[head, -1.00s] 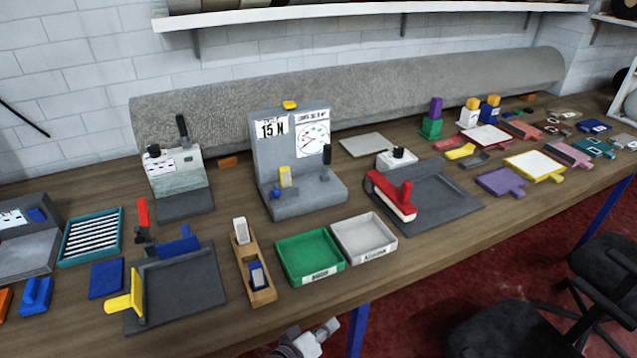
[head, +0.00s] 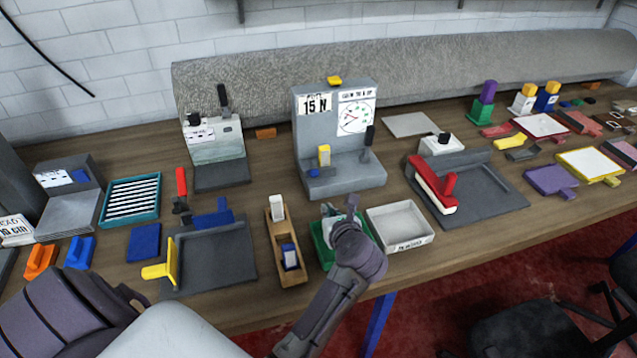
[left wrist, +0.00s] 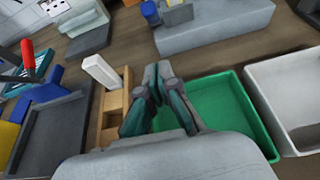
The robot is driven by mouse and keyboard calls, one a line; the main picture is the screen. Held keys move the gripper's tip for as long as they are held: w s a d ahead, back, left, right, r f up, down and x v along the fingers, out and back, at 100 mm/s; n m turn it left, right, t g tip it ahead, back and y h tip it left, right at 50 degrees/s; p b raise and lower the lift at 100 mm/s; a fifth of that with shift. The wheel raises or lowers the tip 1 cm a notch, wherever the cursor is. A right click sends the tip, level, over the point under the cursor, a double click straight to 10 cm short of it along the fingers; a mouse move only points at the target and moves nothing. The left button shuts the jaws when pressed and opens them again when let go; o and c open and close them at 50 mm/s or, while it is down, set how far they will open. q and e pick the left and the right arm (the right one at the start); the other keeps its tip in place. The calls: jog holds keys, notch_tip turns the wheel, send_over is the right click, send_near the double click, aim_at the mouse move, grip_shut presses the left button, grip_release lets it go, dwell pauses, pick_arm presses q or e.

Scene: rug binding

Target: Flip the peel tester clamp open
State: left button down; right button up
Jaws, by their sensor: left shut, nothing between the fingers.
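The peel tester (head: 312,130) is a grey L-shaped stand with a "15 N" sign and a dial on its upright. I cannot tell for sure which part is the clamp. My left gripper (head: 338,212) is shut and empty above the green tray, in front of the base and apart from it. In the left wrist view the fingertips (left wrist: 158,72) meet, with the tester's grey base (left wrist: 222,26) beyond. My right gripper is not in view.
The green tray (head: 321,250) lies under my left gripper, with a light grey tray (head: 401,239) to its right. A red-handled tool (head: 432,182) on a dark board is farther right. A rolled rug lies behind.

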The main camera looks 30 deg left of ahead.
aim_at(311, 173)
pick_arm(q)
jog(key=shift+s+d+f, duration=0.15)
jog(key=shift+f, duration=0.1)
jog(key=p+x, duration=0.2)
jog(key=x, duration=0.8)
jog(key=shift+p, duration=0.35)
jog(key=shift+w+a+r+p, duration=0.3)
jog(key=shift+r+p, duration=0.2)
jog(key=shift+w+a+r+p, duration=0.25)
jog(key=shift+a+r+p, duration=0.1)
jog(key=shift+r+p, duration=0.15)
jog(key=shift+w+a+r, duration=0.2)
jog(key=shift+a+r, duration=0.1)
jog(key=shift+r, duration=0.1)
jog(key=shift+w, duration=0.15)
